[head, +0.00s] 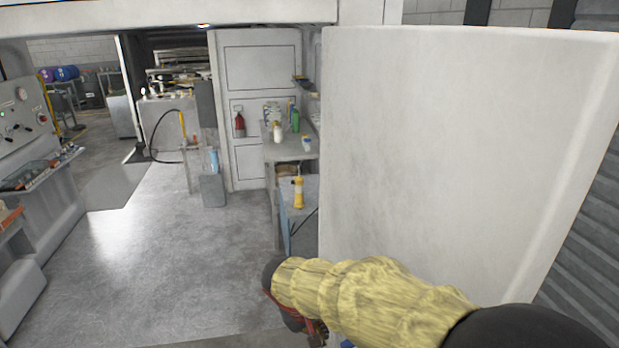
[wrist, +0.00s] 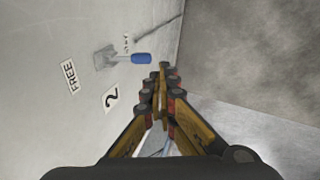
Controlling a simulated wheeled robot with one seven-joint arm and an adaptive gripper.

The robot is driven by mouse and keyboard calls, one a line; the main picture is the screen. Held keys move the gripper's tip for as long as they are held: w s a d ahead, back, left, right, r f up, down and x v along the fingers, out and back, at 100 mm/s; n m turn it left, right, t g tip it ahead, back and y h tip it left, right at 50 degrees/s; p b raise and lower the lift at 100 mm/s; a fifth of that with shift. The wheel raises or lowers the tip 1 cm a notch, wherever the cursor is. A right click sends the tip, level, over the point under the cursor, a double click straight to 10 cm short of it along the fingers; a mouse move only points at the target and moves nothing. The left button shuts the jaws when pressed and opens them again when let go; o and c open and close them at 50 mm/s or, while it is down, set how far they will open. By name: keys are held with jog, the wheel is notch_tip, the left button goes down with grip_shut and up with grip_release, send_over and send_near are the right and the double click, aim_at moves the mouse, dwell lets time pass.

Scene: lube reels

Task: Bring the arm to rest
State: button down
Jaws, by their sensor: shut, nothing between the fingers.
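My arm (head: 370,300), in a yellow quilted sleeve, reaches in from the bottom right of the head view, in front of a large pale panel. My gripper hangs below the dark wrist, mostly cut off by the bottom edge there. In the wrist view my gripper (wrist: 163,75) shows with its brown fingers together and nothing between them. Its tips are beside a pale surface with the labels FREE (wrist: 69,77) and 2 (wrist: 111,98). A blue cylinder (wrist: 141,58) at a grey bracket appears just beyond the tips; the gap cannot be judged.
The tall pale panel (head: 450,140) fills the right. Behind it, a shelf (head: 291,148) holds bottles, with a yellow-and-white bottle (head: 298,191) below. A control console (head: 25,125) stands at the left. The grey floor (head: 140,260) between is clear.

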jog(key=s+d+r+m+t+y+b, duration=0.1)
jog(key=s+d+r+m+b, duration=0.1)
jog(key=s+d, duration=0.6)
jog(key=s+d+r+m+t+y+b, duration=0.2)
jog(key=s+d+r+b, duration=0.2)
jog(key=s+d+r, duration=0.3)
jog(key=s+d, duration=0.1)
jog(key=s, duration=0.4)
jog(key=shift+s, duration=0.4)
jog(key=shift+r, duration=0.1)
